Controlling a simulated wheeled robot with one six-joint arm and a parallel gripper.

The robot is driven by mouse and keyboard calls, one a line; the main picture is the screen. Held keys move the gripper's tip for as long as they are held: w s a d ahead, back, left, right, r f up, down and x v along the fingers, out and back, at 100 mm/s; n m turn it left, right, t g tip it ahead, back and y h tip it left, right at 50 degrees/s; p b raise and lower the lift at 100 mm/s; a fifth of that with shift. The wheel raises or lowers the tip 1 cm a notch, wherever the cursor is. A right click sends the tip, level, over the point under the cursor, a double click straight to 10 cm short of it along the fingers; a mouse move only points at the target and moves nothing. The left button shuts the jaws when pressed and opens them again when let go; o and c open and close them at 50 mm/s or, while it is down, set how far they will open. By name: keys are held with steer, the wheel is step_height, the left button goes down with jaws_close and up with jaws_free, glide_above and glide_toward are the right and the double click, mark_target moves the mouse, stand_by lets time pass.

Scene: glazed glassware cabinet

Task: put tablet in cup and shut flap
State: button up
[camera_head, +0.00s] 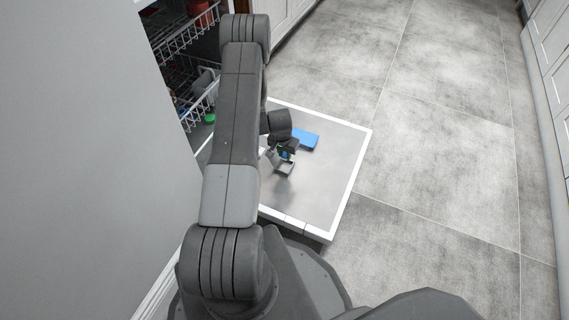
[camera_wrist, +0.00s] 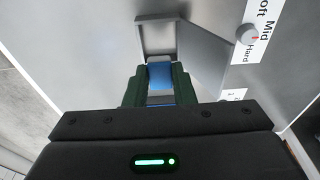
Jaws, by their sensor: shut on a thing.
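My gripper (camera_wrist: 160,88) is shut on a blue tablet (camera_wrist: 160,74), held between its dark green fingers in the wrist view. The grey cup (camera_wrist: 142,36) is a square recess just beyond the tablet. Its grey flap (camera_wrist: 212,62) stands open to the right of the cup. The tablet overlaps the near part of the cup in the picture; I cannot tell whether it is inside or just above. In the head view my gripper (camera_head: 287,154) is low over the opened dishwasher door (camera_head: 325,185), and the cup is largely hidden.
A blue box (camera_head: 306,139) lies on the door beside my gripper. A dial (camera_wrist: 246,34) marked Soft, Mid, Hard is right of the flap. Dish racks (camera_head: 190,35) are at the upper left, with a green round item (camera_head: 210,118) nearby. Open tiled floor (camera_head: 440,130) lies to the right.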

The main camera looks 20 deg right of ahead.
mark_target(284, 159)
steer(key=shift+f+b, duration=0.55)
steer(key=shift+f, duration=1.8)
steer(key=shift+f+b, duration=0.4)
steer(key=shift+b, duration=0.15)
steer(key=shift+f+b, duration=0.25)
steer(key=shift+b, duration=0.1)
steer(key=o, duration=0.7)
steer(key=shift+c, duration=0.2)
steer(key=shift+r, duration=0.1)
